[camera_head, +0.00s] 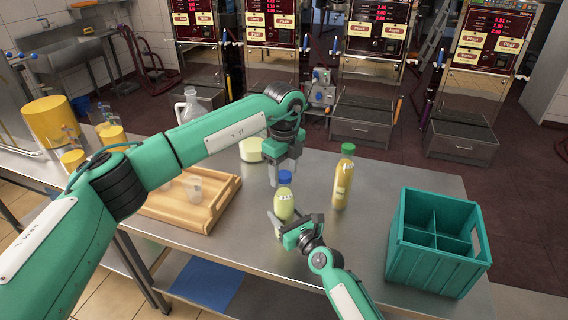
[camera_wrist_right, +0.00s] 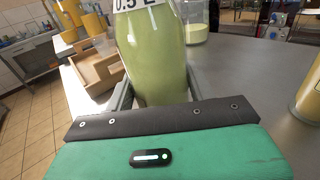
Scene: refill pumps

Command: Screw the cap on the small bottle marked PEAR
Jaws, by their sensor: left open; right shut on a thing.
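A small bottle of pale green liquid (camera_head: 284,207) with a blue cap (camera_head: 285,177) on its top stands upright on the steel table. Its label is too small to read in the head view; the right wrist view shows "0.5 L" on the bottle (camera_wrist_right: 158,60). My right gripper (camera_head: 284,222) is shut around its lower body. My left gripper (camera_head: 282,176) points down at the cap, open, with its fingertips about at cap height. I cannot tell whether the fingers touch the cap, or how far it is threaded.
A teal divided crate (camera_head: 408,255) is at the table's right. A wooden tray (camera_head: 205,222) with clear cups is at left.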

